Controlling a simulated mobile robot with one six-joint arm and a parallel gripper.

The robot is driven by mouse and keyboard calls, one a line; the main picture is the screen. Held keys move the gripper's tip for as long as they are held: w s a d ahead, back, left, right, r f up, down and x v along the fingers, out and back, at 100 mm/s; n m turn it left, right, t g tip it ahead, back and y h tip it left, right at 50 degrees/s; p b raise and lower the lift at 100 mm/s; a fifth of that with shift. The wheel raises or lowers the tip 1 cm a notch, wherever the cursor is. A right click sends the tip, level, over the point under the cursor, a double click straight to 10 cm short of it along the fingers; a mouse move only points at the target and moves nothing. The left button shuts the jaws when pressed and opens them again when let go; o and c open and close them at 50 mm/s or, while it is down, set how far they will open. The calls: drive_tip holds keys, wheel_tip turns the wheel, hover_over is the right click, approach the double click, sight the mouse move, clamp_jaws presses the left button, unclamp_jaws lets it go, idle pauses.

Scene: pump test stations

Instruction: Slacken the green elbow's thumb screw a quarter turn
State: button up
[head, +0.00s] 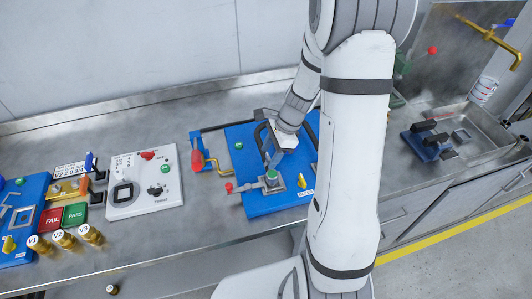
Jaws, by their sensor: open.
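A blue board (262,205) lies on the steel bench in the head view, partly hidden by my arm. A small green part (271,175) stands on a grey square block (267,184) near its front; it may be the green elbow, but its shape and any thumb screw are too small to make out. My gripper (270,150) is over the board, just behind and above the green part. Its dark jaws are open and look empty. I cannot tell whether they touch anything.
A red-knobbed lever (229,187) and a yellow part (302,182) flank the block. A brass pipe with a red handle (197,160) stands left of the board. A white control box (142,184) is further left. A sink (480,125) is at right.

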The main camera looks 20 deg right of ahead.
drive_tip(key=shift+a+f, duration=0.1)
drive_tip(key=shift+f, duration=0.2)
